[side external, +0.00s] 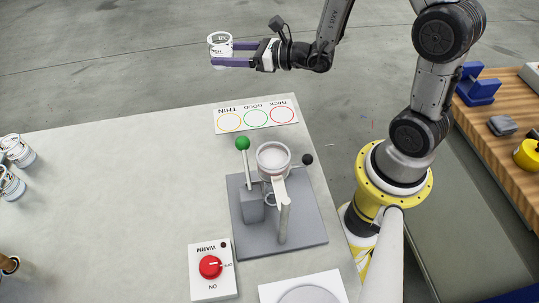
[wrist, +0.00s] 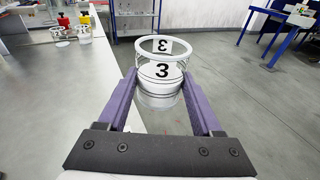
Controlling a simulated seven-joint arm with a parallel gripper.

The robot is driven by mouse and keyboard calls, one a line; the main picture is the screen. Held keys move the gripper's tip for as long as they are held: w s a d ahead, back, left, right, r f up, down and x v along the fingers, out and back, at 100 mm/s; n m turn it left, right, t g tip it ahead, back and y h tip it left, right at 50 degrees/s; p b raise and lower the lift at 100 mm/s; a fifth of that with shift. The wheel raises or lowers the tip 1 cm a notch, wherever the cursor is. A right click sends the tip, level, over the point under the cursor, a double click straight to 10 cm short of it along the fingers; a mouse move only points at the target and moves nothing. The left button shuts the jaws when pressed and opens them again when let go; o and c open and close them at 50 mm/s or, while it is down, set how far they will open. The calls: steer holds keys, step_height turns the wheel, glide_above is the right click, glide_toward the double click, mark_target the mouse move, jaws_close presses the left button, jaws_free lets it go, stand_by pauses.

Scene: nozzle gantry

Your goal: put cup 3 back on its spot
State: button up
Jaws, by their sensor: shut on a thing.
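Cup 3 (side external: 220,42) is a small clear cup with a white rim and a dark "3", readable in the wrist view (wrist: 163,71). My gripper (side external: 222,55), with purple fingers, is shut on it from both sides, also in the wrist view (wrist: 160,88). The cup looks about upright. In the side view it is held in the air, and appears past the far edge of the table. Two similar cups (side external: 18,151) stand at the table's left edge. I cannot tell which place is cup 3's spot.
The grey table (side external: 110,215) is mostly bare at left and centre. A card with three coloured rings (side external: 256,117) lies near the far edge. A grey stand (side external: 310,228) with a white-rimmed vessel and green-knobbed lever, and a red-dial box (side external: 213,285), occupy the right.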

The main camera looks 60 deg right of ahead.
steer(key=s+a+f+n+g+y, duration=0.2)
steer(key=s+a+n+y, duration=0.15)
steer(key=s+a, duration=0.2)
steer(key=n+g+y, duration=0.2)
steer(key=y, duration=0.1)
glide_above(267, 140)
steer(key=s+a, duration=0.2)
step_height(267, 140, down, 2)
steer(key=shift+w+f, duration=0.15)
steer(key=shift+f, duration=1.8)
steer(key=shift+w+f, duration=0.15)
steer(key=shift+f, duration=1.8)
steer(key=shift+f, duration=0.1)
steer(key=o, duration=1.4)
steer(key=shift+c, duration=0.2)
steer(key=shift+v, duration=3.8)
